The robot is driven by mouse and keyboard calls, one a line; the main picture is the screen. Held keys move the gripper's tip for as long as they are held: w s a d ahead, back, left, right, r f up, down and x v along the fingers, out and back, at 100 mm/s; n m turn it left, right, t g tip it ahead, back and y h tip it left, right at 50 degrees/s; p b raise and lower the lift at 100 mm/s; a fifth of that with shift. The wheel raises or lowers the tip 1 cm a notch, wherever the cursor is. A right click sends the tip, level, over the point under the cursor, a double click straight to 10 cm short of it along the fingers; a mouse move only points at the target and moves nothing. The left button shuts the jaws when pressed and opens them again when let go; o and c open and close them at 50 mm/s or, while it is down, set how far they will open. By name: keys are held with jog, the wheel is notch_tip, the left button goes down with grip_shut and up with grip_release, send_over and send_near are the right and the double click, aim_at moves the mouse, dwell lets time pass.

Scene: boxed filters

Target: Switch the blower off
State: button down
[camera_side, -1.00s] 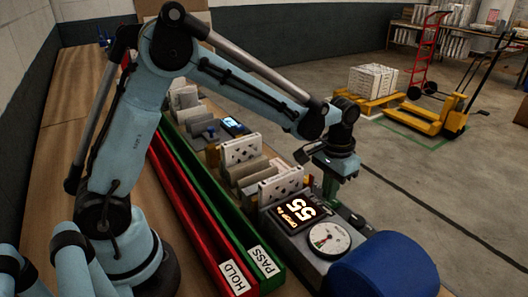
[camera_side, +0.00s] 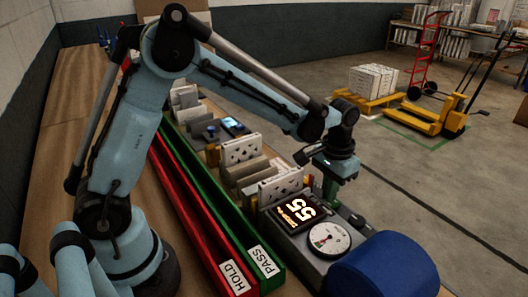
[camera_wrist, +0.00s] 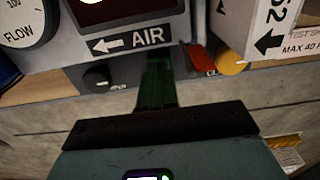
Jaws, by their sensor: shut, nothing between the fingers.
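In the wrist view, the unit's face carries an AIR label with an arrow (camera_wrist: 132,40). A dark knob (camera_wrist: 97,78) sits below the label, left of my fingers. A red part (camera_wrist: 201,60) shows to their right; I cannot tell which control is the switch. My gripper (camera_side: 329,192) points down behind the display, its green fingers (camera_wrist: 156,72) shut and empty. Whether the tips touch the unit is unclear.
A yellow round part (camera_wrist: 232,62) shows beside a white boxed filter (camera_wrist: 262,28), close right of my fingers. A red HOLD channel (camera_side: 207,232) and a green PASS channel (camera_side: 225,208) run along the bench. Several filters stand in a row (camera_side: 243,150) beside them.

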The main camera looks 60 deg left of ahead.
jog(key=shift+f, duration=0.75)
dwell(0.3)
jog(key=shift+r, duration=3.55)
jog(key=s+a+r+t, duration=0.1)
jog(key=s+t, duration=0.1)
jog(key=s, duration=0.2)
jog(key=s+a+r+t, duration=0.2)
jog(key=s, duration=0.3)
jog(key=s+a+r+t, duration=0.1)
jog(key=s+a+t, duration=0.1)
jog(key=s, duration=0.2)
jog(key=shift+s+a+r, duration=0.1)
jog(key=shift+s+r, duration=0.05)
jog(key=shift+r, duration=0.2)
jog(key=shift+s+a+f+t, duration=0.15)
jog(key=shift+s+f+t, duration=0.15)
jog(key=shift+s+t, duration=0.3)
